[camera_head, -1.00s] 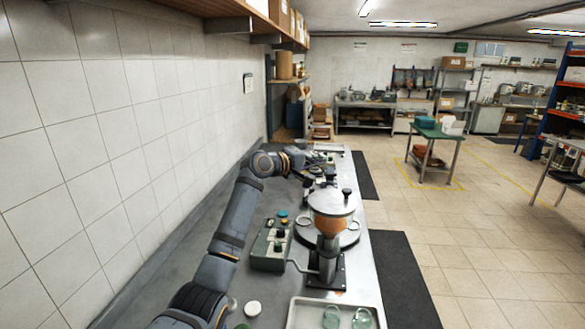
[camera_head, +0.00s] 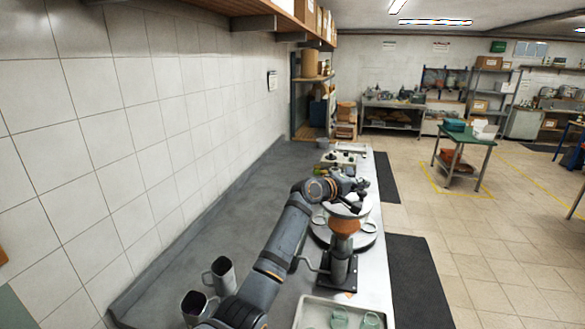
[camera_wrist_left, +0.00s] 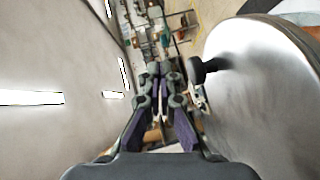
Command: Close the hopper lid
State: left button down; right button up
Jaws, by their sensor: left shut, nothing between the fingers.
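The hopper (camera_head: 344,227) is an orange-brown bowl on a grey metal stand at the counter's right side. Its round silver lid (camera_head: 340,208) shows above the bowl, partly hidden by my left gripper (camera_head: 364,188). In the left wrist view the lid (camera_wrist_left: 255,100) fills the right side, with its dark knob (camera_wrist_left: 203,70) close beside the fingers. I cannot tell whether the knob touches a finger, or whether there is a gap under the lid. My left gripper (camera_wrist_left: 166,75) is shut and empty at the lid. My right gripper is not in view.
A metal tray (camera_head: 302,318) with glass jars lies at the front. A tiled wall (camera_head: 130,130) borders the counter. The counter's middle left (camera_head: 215,235) is clear.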

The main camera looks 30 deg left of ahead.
pick_arm(q)
jog(key=shift+w+d+f+m+g, duration=0.1)
jog(key=shift+d+f+m+g, duration=0.2)
jog(key=shift+d+f+m, duration=0.25)
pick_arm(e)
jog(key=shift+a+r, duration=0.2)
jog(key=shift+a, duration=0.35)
pick_arm(q)
jog(key=shift+a+f, duration=0.1)
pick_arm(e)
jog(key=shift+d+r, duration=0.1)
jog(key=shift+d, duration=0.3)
